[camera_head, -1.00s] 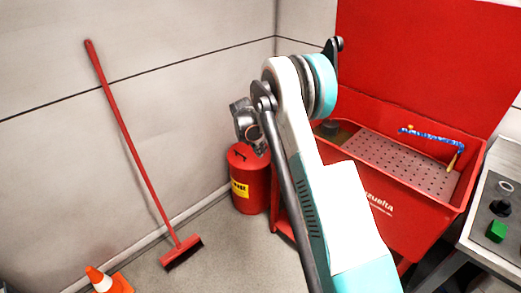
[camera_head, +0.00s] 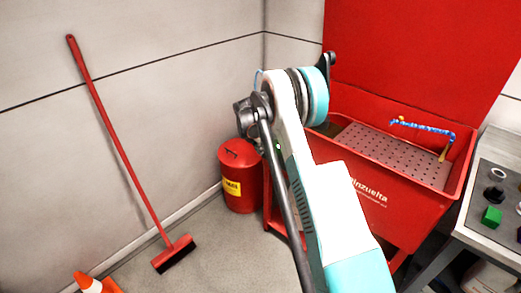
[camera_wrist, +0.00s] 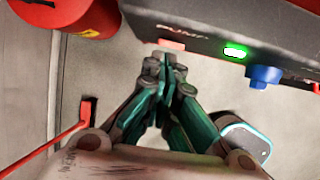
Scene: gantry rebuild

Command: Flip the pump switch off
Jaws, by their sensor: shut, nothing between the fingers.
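In the wrist view, a dark box (camera_wrist: 215,22) lettered PUMP spans the top right. A pinkish-red switch (camera_wrist: 171,44) sits on its lower edge, below the lettering. A lit green lamp (camera_wrist: 235,51) is to its right, then a blue knob (camera_wrist: 263,76). My gripper (camera_wrist: 162,66) is shut and empty. Its fingertips are just below the switch in the picture; I cannot tell whether they touch it. In the head view my arm hides the gripper's fingers, the box and the switch.
A red parts washer (camera_head: 345,190) with a blue hose (camera_head: 422,126) stands behind my arm. A red can (camera_head: 241,172) is left of it. A broom (camera_head: 122,155) leans on the wall above a cone (camera_head: 92,284). A control table (camera_head: 480,227) is at right.

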